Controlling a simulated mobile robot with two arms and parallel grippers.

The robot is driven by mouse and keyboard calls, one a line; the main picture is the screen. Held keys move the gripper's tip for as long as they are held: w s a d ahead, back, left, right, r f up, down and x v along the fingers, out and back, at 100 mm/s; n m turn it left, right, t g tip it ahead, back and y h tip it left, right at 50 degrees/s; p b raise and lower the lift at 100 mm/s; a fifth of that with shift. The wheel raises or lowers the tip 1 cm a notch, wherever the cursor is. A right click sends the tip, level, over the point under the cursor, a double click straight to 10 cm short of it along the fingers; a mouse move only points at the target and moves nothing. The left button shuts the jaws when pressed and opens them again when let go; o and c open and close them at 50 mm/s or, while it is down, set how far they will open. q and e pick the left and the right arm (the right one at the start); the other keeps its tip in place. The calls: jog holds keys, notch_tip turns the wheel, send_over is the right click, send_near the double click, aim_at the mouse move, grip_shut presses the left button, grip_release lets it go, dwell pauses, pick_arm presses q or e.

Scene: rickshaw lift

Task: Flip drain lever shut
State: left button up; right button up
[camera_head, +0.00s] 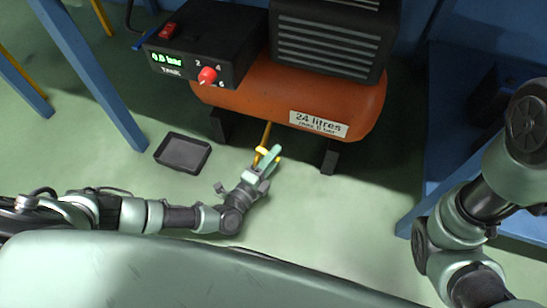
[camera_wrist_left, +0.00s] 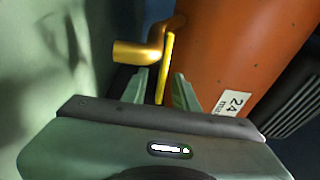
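The drain valve, a brass elbow (camera_wrist_left: 140,52), hangs under the orange tank (camera_head: 290,95). It also shows in the head view (camera_head: 262,150). Its thin yellow drain lever (camera_wrist_left: 166,68) points down from the valve in the left wrist view, toward my gripper. My left gripper (camera_wrist_left: 163,92) is open, with its two pale green fingers apart and the lever between them. I cannot tell whether either finger touches the lever. In the head view the left gripper (camera_head: 269,160) is low by the floor under the tank and partly covers the lever. My right gripper is out of view.
A black tray (camera_head: 183,153) lies on the green floor left of the valve. Black tank feet (camera_head: 329,157) stand near my gripper. A black control box (camera_head: 207,45) with a red knob (camera_head: 208,75) sits above. Blue frame posts (camera_head: 93,75) stand at left.

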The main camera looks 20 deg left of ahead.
pick_arm(q)
grip_shut()
dwell(1.4)
